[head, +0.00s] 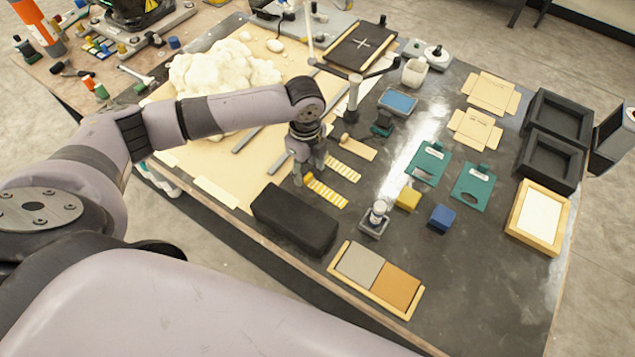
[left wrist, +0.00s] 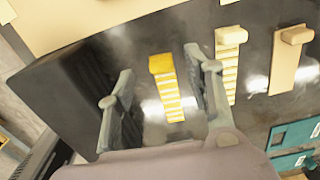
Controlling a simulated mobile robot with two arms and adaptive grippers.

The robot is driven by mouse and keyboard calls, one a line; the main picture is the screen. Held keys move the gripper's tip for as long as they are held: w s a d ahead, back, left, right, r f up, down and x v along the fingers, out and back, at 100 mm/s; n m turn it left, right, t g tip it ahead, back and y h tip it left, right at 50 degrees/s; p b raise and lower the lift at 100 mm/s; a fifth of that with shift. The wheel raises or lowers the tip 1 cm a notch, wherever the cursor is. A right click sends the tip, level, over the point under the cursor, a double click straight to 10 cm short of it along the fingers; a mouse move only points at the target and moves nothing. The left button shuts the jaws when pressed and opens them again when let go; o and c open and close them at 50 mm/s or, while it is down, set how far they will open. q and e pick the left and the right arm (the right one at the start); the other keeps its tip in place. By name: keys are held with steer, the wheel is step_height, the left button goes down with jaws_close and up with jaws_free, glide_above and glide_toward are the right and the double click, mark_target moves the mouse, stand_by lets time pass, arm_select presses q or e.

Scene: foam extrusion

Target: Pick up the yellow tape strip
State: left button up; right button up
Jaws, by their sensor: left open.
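The yellow tape strip (head: 329,193) lies on the dark table top, with crosswise bands and a thicker yellow block at one end. It also shows in the left wrist view (left wrist: 172,100). My left gripper (head: 309,176) is low over the table near the thick end of the strip. In the left wrist view the gripper (left wrist: 158,64) is open, with the strip visible between its two spread fingers. The gap between the fingers looks empty, and I cannot tell the height above the strip. My right gripper is not in view.
A paler banded strip (head: 343,169) and a plain tan strip (head: 358,147) lie beyond the yellow one. A long black block (head: 294,218) is close on the near side. A two-colour tray (head: 349,286) and a yellow cube (head: 408,197) are nearby.

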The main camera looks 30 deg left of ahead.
arm_select(q)
steer(key=shift+f, duration=1.3)
steer(key=shift+c, duration=0.4)
steer(key=c, duration=0.7)
